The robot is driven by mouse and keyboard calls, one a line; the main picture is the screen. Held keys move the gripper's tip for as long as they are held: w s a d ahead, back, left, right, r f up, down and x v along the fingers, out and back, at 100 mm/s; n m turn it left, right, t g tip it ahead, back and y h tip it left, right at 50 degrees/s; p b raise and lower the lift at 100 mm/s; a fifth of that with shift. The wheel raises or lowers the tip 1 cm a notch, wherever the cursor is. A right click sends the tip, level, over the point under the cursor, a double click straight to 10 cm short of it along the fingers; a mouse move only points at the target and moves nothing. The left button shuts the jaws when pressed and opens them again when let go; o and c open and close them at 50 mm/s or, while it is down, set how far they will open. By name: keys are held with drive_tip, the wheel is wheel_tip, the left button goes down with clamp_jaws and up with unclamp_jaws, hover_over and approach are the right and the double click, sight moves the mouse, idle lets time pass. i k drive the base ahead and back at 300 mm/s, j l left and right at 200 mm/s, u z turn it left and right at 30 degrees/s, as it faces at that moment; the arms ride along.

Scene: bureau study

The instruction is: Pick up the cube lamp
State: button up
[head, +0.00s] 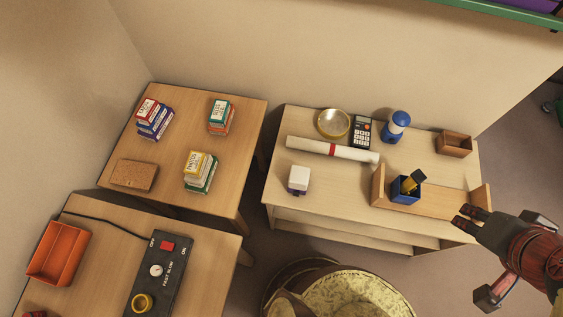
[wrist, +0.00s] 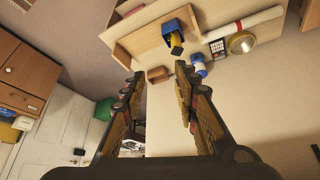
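The cube lamp (head: 299,176) looks like a small white cube on a dark base. It stands upright near the front left of the pale wooden table (head: 330,223) in the head view. I cannot make it out in the wrist view. My gripper (head: 467,217) is at the right of the head view, off the table's front right corner and well to the right of the lamp. In the wrist view my gripper (wrist: 158,77) has its two fingers apart, with nothing held between them.
A wooden organizer (head: 437,202) with a blue cup (head: 405,192) stands between my gripper and the lamp. Behind are a rolled paper (head: 325,148), calculator (head: 361,132), round dish (head: 333,122), blue bottle (head: 396,126) and small wooden box (head: 454,144). A round yellowish chair (head: 350,292) stands in front.

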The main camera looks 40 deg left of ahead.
sight(298, 178)
drive_tip(key=j+u, duration=0.1)
drive_tip(key=u, duration=0.35)
drive_tip(key=k+j+u, duration=0.1)
drive_tip(key=u, duration=0.35)
drive_tip(key=j+u, duration=0.15)
drive_tip(key=u, duration=0.3)
drive_tip(key=k+l, duration=0.15)
drive_tip(key=l, duration=0.15)
drive_tip(key=k+l+u, duration=0.1)
drive_tip(key=l, duration=0.25)
drive_tip(key=k+l, duration=0.15)
drive_tip(key=l, duration=0.15)
drive_tip(key=u, duration=0.05)
